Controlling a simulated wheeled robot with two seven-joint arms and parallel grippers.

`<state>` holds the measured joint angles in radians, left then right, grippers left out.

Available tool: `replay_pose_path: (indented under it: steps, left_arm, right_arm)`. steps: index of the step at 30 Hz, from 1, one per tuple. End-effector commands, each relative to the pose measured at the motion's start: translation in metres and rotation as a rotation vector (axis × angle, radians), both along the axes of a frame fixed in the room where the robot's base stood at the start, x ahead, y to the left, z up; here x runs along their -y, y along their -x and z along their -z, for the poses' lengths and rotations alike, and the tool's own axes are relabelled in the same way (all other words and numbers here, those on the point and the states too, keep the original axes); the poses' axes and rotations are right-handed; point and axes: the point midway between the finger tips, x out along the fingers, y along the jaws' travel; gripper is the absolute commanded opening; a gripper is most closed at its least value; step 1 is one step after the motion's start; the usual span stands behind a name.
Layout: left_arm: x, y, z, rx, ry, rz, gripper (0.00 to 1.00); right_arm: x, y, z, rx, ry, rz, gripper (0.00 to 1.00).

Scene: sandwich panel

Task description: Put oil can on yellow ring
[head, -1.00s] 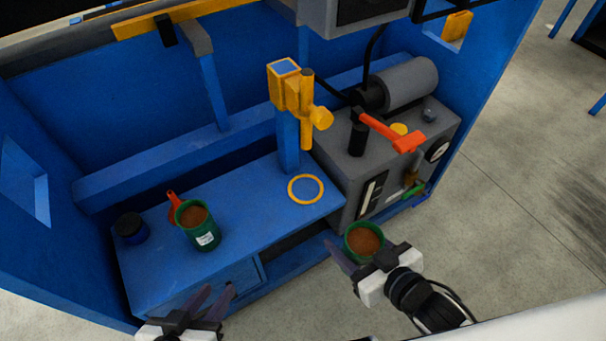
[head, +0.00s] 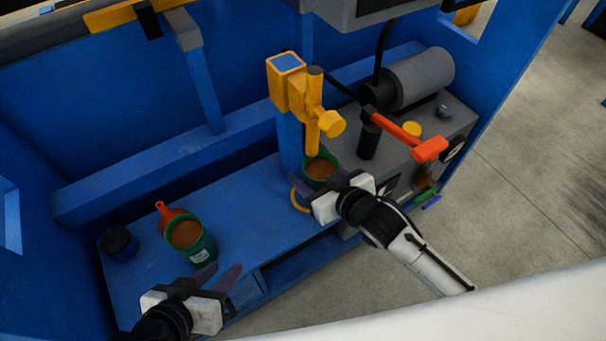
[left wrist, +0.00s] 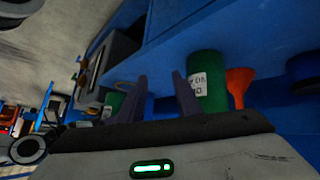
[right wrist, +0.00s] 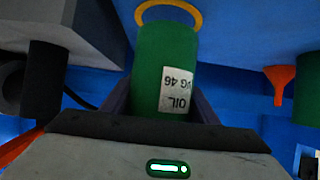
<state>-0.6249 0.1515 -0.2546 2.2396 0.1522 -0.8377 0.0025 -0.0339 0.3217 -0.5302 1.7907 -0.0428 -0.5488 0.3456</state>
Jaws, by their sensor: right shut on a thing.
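My right gripper (head: 317,197) is shut on a green oil can (head: 320,168) with brown contents; its white label reads OIL VG 46 in the right wrist view (right wrist: 150,60). The can is upright over the yellow ring's area, at the bench's right end. The yellow ring (head: 297,203) is mostly hidden by the gripper in the head view; part of it shows past the can's base in the right wrist view (right wrist: 168,8). I cannot tell whether the can touches the bench. My left gripper (head: 222,277) is open and empty, in front of a second green can (head: 190,240).
A red funnel (head: 167,214) and a dark jar (head: 119,242) stand by the second can. A yellow clamp on a blue post (head: 290,140) rises close behind the held can. A grey machine (head: 395,155) with a red-handled lever (head: 428,149) stands to the right.

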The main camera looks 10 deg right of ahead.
Motion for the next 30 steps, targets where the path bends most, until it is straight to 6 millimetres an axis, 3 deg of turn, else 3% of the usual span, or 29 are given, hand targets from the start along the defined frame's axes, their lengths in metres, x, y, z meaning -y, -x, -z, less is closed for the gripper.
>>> replay_pose_path:
  steps: [3,7,16,29,30]
  left_arm:
    - [0.003,-0.002,0.005,-0.012,-0.003,0.020,0.31]
    - [0.006,-0.002,0.006,-0.022,-0.004,0.031,0.31]
    - [0.016,-0.004,0.015,-0.052,-0.004,0.084,0.31]
    - [0.017,-0.004,0.012,-0.053,0.000,0.088,0.31]
    - [0.017,-0.004,0.012,-0.052,0.001,0.088,0.31]
  right_arm:
    - [-0.009,-0.023,0.000,0.007,-0.002,0.000,0.18]
    - [-0.014,-0.033,-0.001,0.005,-0.002,-0.001,0.18]
    - [-0.014,-0.034,0.033,0.003,0.000,-0.001,0.18]
    - [-0.014,-0.033,0.037,0.004,-0.001,-0.001,0.18]
    - [-0.014,-0.033,0.038,0.000,0.000,-0.001,0.59]
